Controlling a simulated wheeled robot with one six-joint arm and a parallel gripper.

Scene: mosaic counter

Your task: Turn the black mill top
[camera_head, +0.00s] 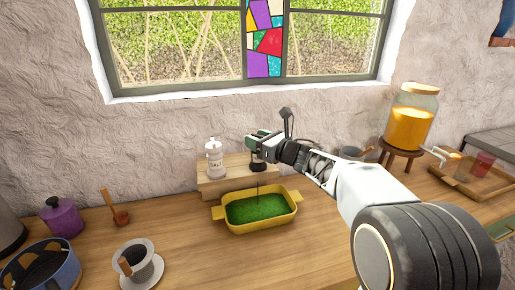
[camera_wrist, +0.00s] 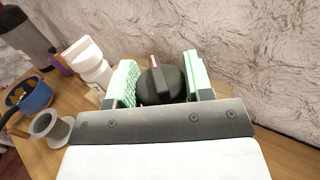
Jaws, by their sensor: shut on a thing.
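The black mill top (camera_wrist: 160,88) is a round dark knob with a red-and-white mark on it, between the pale green pads of my gripper (camera_wrist: 155,76). My gripper is shut on it from both sides. In the head view my gripper (camera_head: 260,142) reaches in from the right above the mill (camera_head: 258,166). The mill's lower dark part shows at the wooden stand (camera_head: 235,178); its top is mostly hidden by my gripper. A thin dark line shows below the mill, above the green contents of the yellow dish (camera_head: 262,229).
A white salt mill (camera_head: 214,160) stands close left of my gripper. A white cup (camera_head: 138,264), purple pot (camera_head: 62,218) and blue pan (camera_head: 40,268) are at left. An orange drink jar (camera_head: 411,118) stands at right. Bare counter lies left of the dish.

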